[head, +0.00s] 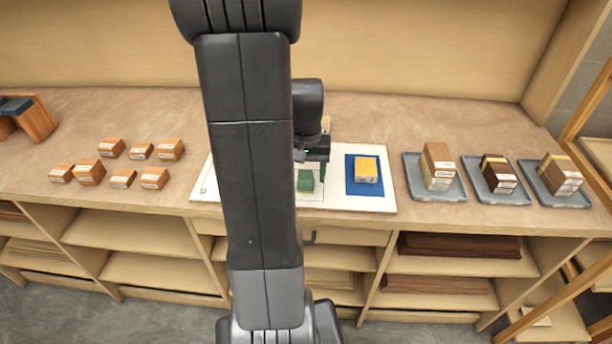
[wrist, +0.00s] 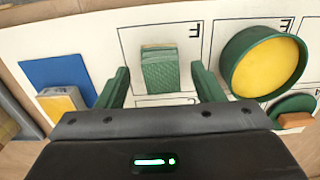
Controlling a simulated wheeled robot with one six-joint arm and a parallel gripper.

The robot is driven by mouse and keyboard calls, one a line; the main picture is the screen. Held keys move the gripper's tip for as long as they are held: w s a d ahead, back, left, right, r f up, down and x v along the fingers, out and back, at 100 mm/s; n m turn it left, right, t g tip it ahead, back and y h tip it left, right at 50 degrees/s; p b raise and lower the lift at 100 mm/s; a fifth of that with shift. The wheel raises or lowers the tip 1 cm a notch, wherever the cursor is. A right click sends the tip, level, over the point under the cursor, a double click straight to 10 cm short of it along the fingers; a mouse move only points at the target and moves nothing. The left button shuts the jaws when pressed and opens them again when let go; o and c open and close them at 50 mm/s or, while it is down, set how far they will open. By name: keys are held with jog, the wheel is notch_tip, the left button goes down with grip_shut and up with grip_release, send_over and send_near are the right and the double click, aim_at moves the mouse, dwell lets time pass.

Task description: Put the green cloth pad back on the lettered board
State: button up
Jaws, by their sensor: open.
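The green pad (wrist: 160,71) has a textured green face and a tan far edge. It sits on the white lettered board (wrist: 135,20), within a black-outlined cell with a letter at its corner. In the head view the green pad (head: 305,181) shows just right of my arm, on the board (head: 385,205). My gripper (wrist: 160,84) is open, with one green finger to each side of the pad and gaps between. In the head view my gripper (head: 317,164) is over the board, partly hidden by my own arm. Whether the fingers reach down beside the pad is unclear.
A round green tray with yellow inside (wrist: 264,64) stands close right in the wrist view. A yellow-topped block (head: 367,169) lies on a blue mat (head: 351,187). Grey trays with blocks (head: 462,190) are right; several orange blocks (head: 123,177) are left.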

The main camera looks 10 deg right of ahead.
aim_at(306, 175)
notch_tip(306, 175, up, 11)
jog(key=shift+f, duration=0.2)
jog(key=shift+o, duration=0.5)
